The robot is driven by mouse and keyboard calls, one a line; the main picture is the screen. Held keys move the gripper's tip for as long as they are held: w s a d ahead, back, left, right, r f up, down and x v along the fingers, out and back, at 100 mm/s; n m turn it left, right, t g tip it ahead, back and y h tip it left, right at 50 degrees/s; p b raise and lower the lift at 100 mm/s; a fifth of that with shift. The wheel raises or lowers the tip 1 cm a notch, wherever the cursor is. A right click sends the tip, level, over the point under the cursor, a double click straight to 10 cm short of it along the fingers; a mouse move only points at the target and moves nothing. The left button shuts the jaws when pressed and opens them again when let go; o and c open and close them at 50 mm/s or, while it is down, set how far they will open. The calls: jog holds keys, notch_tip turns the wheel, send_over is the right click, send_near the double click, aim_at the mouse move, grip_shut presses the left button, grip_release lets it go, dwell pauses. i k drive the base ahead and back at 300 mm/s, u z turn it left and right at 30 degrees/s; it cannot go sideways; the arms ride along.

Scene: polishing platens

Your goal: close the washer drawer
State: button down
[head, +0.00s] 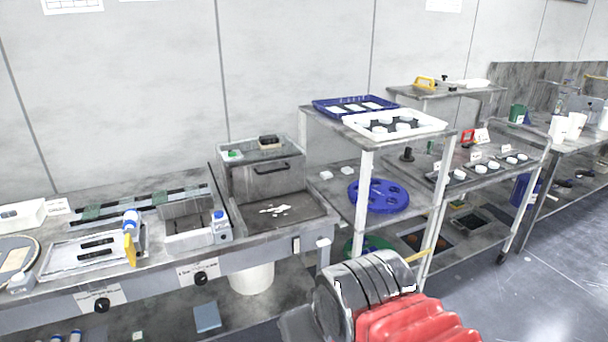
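The bench on the left has two front panels with a round black knob and a white label each: a left drawer front (135,291) and a right drawer front (235,264). The label text is too small to read, so I cannot tell which is the washer drawer. Both fronts look close to flush with the bench edge, but a small gap cannot be ruled out. Part of my arm, ridged red and shiny metal, fills the bottom centre, right of the drawer fronts. My gripper's fingertips do not show.
A metal box (263,184) with a handle stands behind a dark basin (310,214) on the bench. A blue tray (325,111) and a white tray (435,124) sit on a shelf rack. A white bucket (252,278) is under the bench. Open floor lies at right.

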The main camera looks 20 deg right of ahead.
aim_at(256, 181)
jog(key=u, duration=0.15)
jog(key=i, duration=1.05)
jog(key=u, duration=0.5)
